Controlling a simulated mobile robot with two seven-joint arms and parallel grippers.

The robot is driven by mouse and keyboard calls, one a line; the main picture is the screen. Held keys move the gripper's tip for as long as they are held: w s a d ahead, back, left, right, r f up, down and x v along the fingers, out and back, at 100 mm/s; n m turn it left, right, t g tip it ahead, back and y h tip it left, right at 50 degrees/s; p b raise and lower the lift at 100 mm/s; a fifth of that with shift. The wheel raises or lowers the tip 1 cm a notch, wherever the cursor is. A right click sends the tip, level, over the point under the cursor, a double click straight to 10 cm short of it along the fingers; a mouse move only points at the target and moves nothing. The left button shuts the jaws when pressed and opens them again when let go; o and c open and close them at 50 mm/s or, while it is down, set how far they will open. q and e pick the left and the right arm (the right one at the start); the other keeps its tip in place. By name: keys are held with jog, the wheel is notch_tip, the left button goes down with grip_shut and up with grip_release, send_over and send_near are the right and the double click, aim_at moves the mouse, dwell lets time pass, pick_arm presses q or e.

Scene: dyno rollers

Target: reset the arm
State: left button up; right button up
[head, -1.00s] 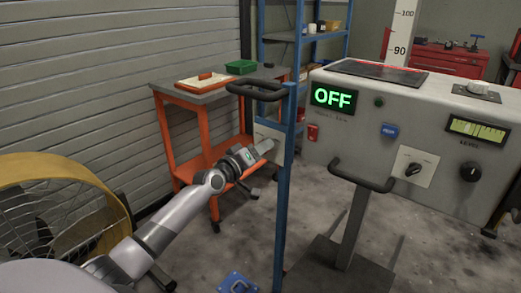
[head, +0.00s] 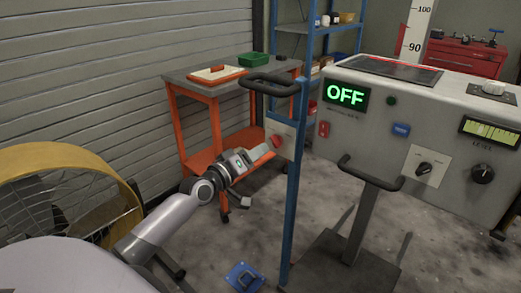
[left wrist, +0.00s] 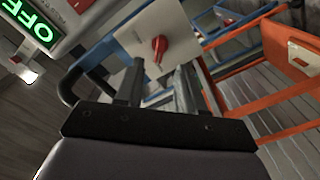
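My left arm (head: 165,222) reaches in from the left in the head view. Its gripper (head: 262,152) is just left of and below a red rotary knob (head: 277,141) on a pale plate (head: 287,132) fixed to a blue post. In the left wrist view the two fingers of the left gripper (left wrist: 162,68) stand apart with nothing between them. The red knob (left wrist: 159,48) shows beyond the fingertips, apart from them, on its plate (left wrist: 190,28). My right gripper is in neither view.
A grey console (head: 440,95) with a green "OFF" display (head: 346,95) stands at right, with a black handle (head: 370,177) in front. An orange cart (head: 190,120) is behind the arm. A yellow fan (head: 60,190) is at left. A blue floor plate (head: 243,277) lies below.

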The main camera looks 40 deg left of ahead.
pick_arm(q)
jog(key=shift+s, duration=0.1)
dwell(0.5)
jog(key=s+d+f+m+g+p, duration=0.4)
jog(key=s+d+f+m+p, duration=0.15)
jog(key=s+d+f, duration=0.5)
jog(key=s+d+f+m+g+p, duration=0.1)
jog(key=s+d, duration=0.3)
jog(key=s, duration=0.4)
jog(key=s+d+f+m+g+p, duration=0.2)
jog(key=s+d+m+p, duration=0.1)
jog(key=s, duration=0.5)
jog(key=shift+s+d+f+m+g+h+p, duration=0.35)
jog(key=shift+d+m, duration=0.2)
jog(key=shift+d, duration=0.65)
